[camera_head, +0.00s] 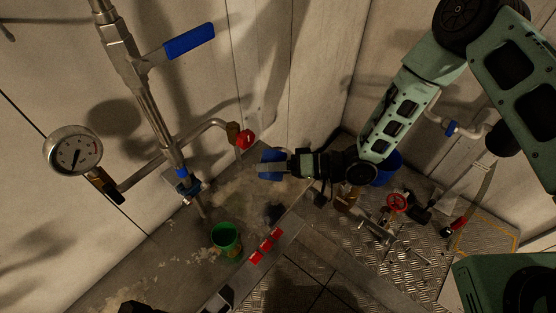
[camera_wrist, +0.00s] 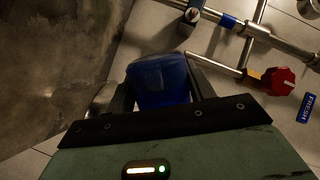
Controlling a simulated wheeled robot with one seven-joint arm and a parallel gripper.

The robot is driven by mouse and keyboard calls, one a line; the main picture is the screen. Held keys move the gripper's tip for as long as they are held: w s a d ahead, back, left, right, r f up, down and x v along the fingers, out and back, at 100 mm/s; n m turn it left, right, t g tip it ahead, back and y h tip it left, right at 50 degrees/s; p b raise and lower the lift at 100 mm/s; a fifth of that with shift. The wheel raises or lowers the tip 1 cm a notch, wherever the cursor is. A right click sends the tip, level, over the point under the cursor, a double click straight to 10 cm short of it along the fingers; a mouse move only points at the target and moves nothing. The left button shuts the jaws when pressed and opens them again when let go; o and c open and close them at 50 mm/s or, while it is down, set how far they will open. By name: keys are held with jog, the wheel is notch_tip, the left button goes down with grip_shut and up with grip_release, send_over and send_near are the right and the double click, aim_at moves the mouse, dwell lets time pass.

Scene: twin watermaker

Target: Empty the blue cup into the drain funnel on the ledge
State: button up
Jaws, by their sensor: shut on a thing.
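The blue cup (camera_head: 268,158) is held between the fingers of my gripper (camera_head: 272,166), in front of the wall near the red-handled tap. In the wrist view the cup (camera_wrist: 160,82) fills the gap between the two dark fingers of my gripper (camera_wrist: 158,92). I cannot see inside the cup, and its tilt is hard to tell.
A green cup (camera_head: 226,240) stands on the ledge at lower left. A red-handled tap (camera_head: 244,138), pipes and a gauge (camera_head: 73,152) are on the left wall. A blue bucket (camera_head: 386,168) and tools stand on the right floor.

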jog(key=shift+f+m, duration=0.2)
jog(key=shift+m, duration=0.1)
jog(key=shift+w+r+m+g+b, duration=0.15)
jog(key=shift+r+m+g+b, duration=0.2)
jog(key=shift+m, duration=0.35)
dwell(0.5)
jog(key=shift+w+d+f+m+b, duration=0.15)
jog(key=shift+w+f+m+b, duration=0.2)
jog(key=shift+w+m+b, duration=0.45)
dwell(0.4)
jog(key=shift+w+d+r+m+g+y+b, duration=0.1)
jog(key=shift+w+r+m+g+y+b, duration=0.2)
jog(key=shift+m, duration=0.55)
jog(key=shift+w+r+m+g+y+b, duration=0.1)
jog(key=shift+r+m+y, duration=0.3)
jog(key=shift+m, duration=0.45)
dwell(0.9)
dwell(0.8)
jog(key=shift+s+f+n+h+p, duration=0.3)
jog(key=shift+s+n+h+p, duration=0.1)
jog(key=shift+n, duration=0.7)
jog(key=shift+s+f+n+t, duration=0.1)
jog(key=shift+f+n+t, duration=0.2)
jog(key=shift+n, duration=0.3)
